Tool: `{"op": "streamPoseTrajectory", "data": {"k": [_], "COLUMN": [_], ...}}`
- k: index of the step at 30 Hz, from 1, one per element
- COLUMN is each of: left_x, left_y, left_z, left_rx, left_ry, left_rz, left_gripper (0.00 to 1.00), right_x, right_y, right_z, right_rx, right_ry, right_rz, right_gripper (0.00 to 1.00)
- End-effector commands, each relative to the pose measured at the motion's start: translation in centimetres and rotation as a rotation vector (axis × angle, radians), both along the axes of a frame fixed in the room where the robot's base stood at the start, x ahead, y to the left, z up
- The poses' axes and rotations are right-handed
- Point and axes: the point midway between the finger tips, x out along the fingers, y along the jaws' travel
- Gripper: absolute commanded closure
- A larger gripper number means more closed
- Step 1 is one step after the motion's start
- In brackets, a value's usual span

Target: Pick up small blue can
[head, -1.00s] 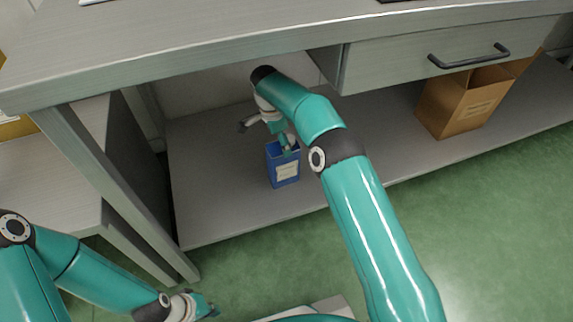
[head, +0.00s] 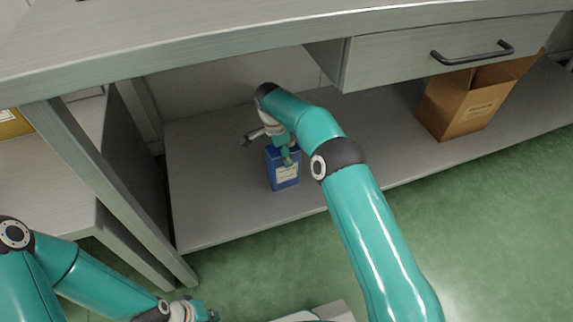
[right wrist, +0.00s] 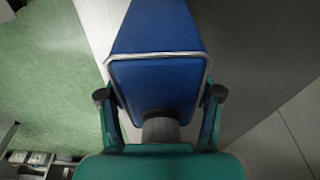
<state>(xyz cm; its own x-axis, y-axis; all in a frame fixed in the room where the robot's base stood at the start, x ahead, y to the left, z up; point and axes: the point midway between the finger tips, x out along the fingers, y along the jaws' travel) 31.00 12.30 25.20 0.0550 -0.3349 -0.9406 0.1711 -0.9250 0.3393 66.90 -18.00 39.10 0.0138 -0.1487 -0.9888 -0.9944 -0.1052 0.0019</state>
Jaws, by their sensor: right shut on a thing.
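The small blue can (head: 284,180) is a blue box-shaped container with a pale label, upright on the lower shelf under the bench. In the right wrist view the blue can (right wrist: 160,75) fills the middle, between the fingers. My right gripper (head: 286,155) reaches under the bench and is at the can's top; in the wrist view my right gripper (right wrist: 160,110) has a finger on each side and is shut on the can. I cannot tell whether the can's base touches the shelf. My left gripper (head: 207,314) is low at the bottom left, away from the can; its fingers are too small to read.
The bench top (head: 200,60) overhangs the lower shelf (head: 220,215). A drawer (head: 400,60) with a dark handle hangs at the right. An open cardboard box (head: 460,110) stands on the shelf at the right. A bench leg (head: 110,190) is at the left. Shelf around the can is clear.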

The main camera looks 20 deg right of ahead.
Motion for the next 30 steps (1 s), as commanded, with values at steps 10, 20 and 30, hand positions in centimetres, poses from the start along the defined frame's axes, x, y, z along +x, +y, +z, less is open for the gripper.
{"op": "streamPoseTrajectory", "data": {"k": [10,20,30], "left_x": [0.0,0.0,0.0], "left_y": [0.0,0.0,0.0], "left_z": [0.0,0.8,3.3], "left_rx": [0.000,0.000,0.000], "left_ry": [0.000,0.000,0.000], "left_rz": [0.000,0.000,0.000], "left_gripper": [1.00,1.00,1.00], "right_x": [0.2,0.2,0.2], "right_y": [0.0,-0.1,-0.1], "right_z": [0.3,1.8,7.4], "right_rx": [0.000,0.000,0.000], "right_ry": [-0.008,-0.008,-0.009], "right_rz": [-0.001,-0.001,-0.003], "right_gripper": [1.00,1.00,1.00]}}
